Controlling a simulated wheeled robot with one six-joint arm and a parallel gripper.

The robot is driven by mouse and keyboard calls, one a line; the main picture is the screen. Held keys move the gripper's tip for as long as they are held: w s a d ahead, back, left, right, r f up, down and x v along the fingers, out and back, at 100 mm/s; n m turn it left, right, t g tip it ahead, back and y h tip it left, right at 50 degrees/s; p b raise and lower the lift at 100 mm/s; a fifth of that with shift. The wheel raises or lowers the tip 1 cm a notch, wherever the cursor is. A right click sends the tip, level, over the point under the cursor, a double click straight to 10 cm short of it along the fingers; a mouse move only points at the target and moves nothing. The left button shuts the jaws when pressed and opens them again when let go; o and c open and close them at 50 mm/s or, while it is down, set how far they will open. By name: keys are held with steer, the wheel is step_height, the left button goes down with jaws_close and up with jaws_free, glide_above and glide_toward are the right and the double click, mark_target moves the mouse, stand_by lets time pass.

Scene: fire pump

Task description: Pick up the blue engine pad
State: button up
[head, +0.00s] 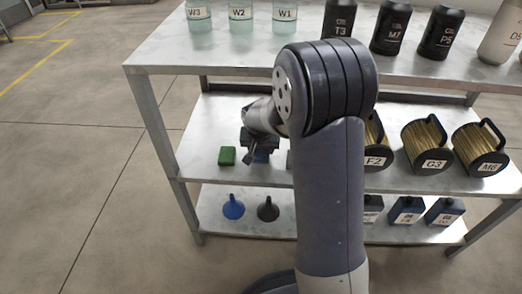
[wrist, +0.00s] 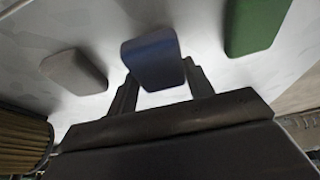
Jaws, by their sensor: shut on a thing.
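The blue engine pad (wrist: 152,58) is a small rounded block in the middle of the wrist view. My gripper (wrist: 158,85) has one finger on each side of it and is shut on it. In the head view my gripper (head: 259,158) is at the middle shelf, just right of a green pad (head: 227,156). The blue pad is hard to make out there among the dark fingers. I cannot tell whether it touches the shelf.
The green pad (wrist: 256,24) and a grey pad (wrist: 74,71) flank the blue one. Ribbed brass-coloured filters (head: 427,146) stand to the right on the middle shelf (head: 205,130). The top shelf (head: 210,52) hangs above. Funnels (head: 233,207) sit below.

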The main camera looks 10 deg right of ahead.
step_height(320, 180, up, 2)
steer(key=shift+r+p, duration=0.1)
steer(key=shift+p, duration=0.25)
steer(key=s+a, duration=0.2)
steer(key=s, duration=0.6)
steer(key=s+a, duration=0.3)
steer(key=s, duration=0.6)
steer(key=shift+a+f, duration=0.25)
steer(key=shift+f, duration=0.15)
